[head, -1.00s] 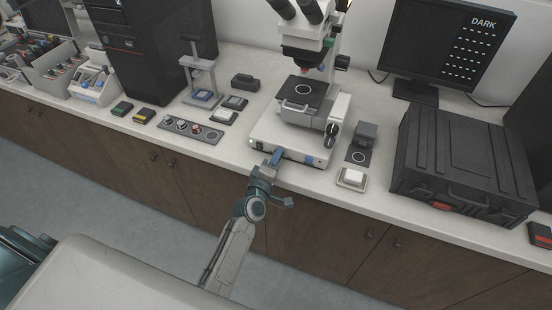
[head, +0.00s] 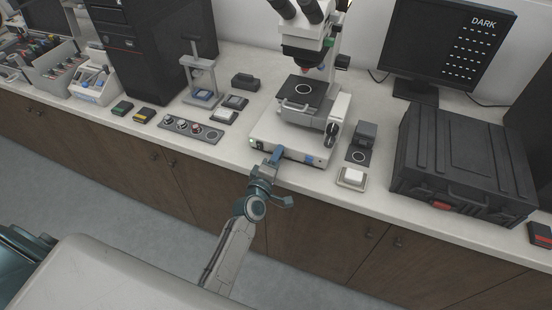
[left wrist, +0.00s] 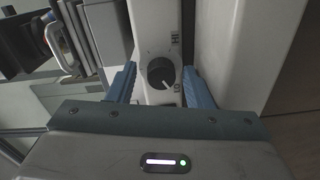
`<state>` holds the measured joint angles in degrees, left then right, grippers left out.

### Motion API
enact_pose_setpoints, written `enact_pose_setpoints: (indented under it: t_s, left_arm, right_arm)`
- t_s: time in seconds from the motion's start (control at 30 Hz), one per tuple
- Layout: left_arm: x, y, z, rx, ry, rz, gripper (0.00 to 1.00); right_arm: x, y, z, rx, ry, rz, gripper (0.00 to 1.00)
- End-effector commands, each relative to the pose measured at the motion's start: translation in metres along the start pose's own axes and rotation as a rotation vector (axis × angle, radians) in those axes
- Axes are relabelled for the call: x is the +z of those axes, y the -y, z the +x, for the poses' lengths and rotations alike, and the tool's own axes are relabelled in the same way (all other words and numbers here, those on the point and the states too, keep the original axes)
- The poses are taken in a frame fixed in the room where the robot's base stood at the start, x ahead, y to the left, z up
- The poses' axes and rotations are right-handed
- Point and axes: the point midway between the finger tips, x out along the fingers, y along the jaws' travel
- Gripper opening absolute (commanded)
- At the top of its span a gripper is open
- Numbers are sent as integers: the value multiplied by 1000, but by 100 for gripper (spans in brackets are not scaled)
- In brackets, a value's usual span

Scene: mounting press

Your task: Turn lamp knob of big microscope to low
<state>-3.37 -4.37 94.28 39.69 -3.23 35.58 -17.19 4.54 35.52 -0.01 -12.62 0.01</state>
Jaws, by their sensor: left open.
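The big microscope (head: 292,130) stands on the bench, white with a black stage. My left gripper (head: 276,156) is at the front of its base, coming from below. In the left wrist view the lamp knob (left wrist: 160,73) is a round black dial on the white base front. A white pointer line on it points to the lower right, toward a partly hidden mark. An "H" mark shows at its upper right. The open left gripper (left wrist: 159,86) has one blue finger on each side of the knob, with gaps visible. In the head view the gripper hides the knob. My right gripper is out of view.
A panel with several knobs (head: 191,130) lies left of the microscope. A small pad with a white block (head: 352,178) and a large black case (head: 465,165) are to the right. A monitor (head: 445,45) reads "DARK". Cabinet fronts drop below the bench edge.

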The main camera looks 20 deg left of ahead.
Motion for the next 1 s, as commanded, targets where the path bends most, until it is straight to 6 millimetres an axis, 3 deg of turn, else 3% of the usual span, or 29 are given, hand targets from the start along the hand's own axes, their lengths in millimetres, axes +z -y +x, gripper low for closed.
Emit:
enact_pose_setpoints:
  t_s: [0.27, 0.6, 0.87, 1.0]
  left_arm:
    - [1, 4, -1, -4, -2, 157, 49]
    - [1, 7, 0, 2, -22, 831, 49]
    - [1, 8, 0, 5, -35, 1259, 49]
    - [2, 8, -33, 2, -33, 1241, 49]
  right_arm:
    - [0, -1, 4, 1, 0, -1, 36]
    - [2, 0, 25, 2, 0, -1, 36]
    - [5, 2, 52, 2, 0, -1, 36]
    - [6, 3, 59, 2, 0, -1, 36]
